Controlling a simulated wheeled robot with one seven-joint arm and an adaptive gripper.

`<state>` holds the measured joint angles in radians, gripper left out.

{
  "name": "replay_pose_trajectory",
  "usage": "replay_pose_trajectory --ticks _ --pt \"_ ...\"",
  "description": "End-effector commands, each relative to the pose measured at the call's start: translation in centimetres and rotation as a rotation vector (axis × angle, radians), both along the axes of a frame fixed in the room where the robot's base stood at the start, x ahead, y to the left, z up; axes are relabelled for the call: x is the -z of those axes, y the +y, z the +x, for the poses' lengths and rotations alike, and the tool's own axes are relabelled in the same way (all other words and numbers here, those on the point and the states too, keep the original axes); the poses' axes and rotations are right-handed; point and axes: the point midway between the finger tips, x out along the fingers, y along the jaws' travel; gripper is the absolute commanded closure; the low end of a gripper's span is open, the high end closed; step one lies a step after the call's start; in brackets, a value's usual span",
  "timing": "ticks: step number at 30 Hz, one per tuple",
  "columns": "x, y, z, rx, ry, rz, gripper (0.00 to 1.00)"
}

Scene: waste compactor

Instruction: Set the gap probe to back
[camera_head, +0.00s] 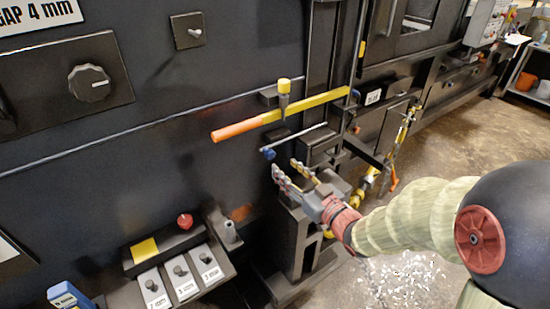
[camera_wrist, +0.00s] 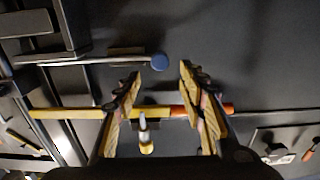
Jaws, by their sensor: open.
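No part in view is legibly labelled gap probe. A thin grey rod with a blue knob (camera_head: 268,153) sticks out from the machine, below a yellow lever. My gripper (camera_head: 286,166) is open and empty, just below and right of the blue knob. In the wrist view the blue knob (camera_wrist: 160,62) lies between the lines of my open fingertips (camera_wrist: 160,72). I cannot tell how far ahead of the fingers it is, and no contact shows. A sign reading GAP 4 mm (camera_head: 38,14) is at the upper left.
The yellow lever with orange grip (camera_head: 240,130) crosses above my gripper, a yellow-capped pin (camera_head: 284,88) beside it. A black post (camera_head: 294,235) stands below. A panel with several toggles (camera_head: 180,278) and a red button (camera_head: 185,221) is lower left. A black knob (camera_head: 89,83) is upper left.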

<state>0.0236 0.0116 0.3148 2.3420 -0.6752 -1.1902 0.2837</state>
Motion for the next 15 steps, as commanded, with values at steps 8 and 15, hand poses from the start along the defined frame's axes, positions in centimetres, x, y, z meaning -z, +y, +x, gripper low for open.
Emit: replay_pose_trajectory --ticks 8,15 --pt "0.1 2.0 2.9 -0.002 0.002 0.005 0.59" --pt "0.1 3.8 5.5 -0.001 0.002 0.005 0.59"
